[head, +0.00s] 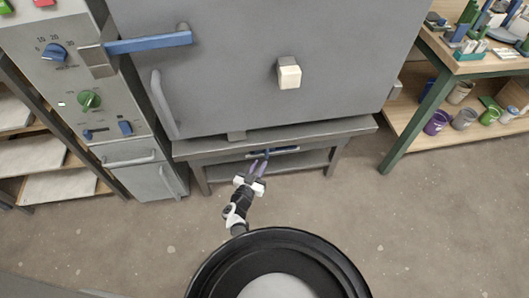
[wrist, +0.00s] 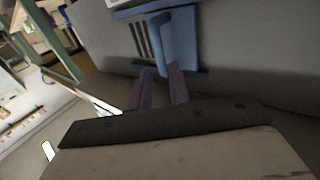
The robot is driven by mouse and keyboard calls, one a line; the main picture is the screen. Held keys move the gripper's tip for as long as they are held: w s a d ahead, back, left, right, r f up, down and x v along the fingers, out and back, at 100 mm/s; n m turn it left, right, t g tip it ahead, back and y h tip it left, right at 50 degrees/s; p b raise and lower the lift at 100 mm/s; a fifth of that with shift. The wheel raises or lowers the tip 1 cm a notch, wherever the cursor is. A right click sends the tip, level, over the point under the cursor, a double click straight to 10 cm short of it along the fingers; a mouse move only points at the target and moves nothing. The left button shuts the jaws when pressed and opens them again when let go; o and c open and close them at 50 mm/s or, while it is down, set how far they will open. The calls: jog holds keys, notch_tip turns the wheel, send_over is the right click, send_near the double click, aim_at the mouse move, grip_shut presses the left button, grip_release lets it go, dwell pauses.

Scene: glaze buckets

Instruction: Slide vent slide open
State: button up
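The vent slide (wrist: 185,45) is a blue plate with dark slots and an upright blue handle (wrist: 161,42), low on the grey kiln. In the head view the vent slide (head: 285,150) sits under the kiln body, at the stand's front. My gripper (head: 259,165) points at it from the front, with its purple fingers apart. In the wrist view my gripper (wrist: 161,80) has a fingertip on each side of the handle's lower end. The fingers look open; whether either touches the handle is hard to tell. Part of the slots is hidden behind the handle.
The kiln (head: 230,70) with its blue latch lever (head: 150,43) and white plug (head: 289,73) stands above. A control panel (head: 75,65) is on the left. A green-legged table (head: 405,125) with buckets stands on the right. The floor (head: 430,230) in front is clear.

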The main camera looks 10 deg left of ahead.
jog(key=p+v, duration=0.1)
jog(key=v, duration=0.5)
jog(key=shift+s, duration=0.1)
dwell(0.4)
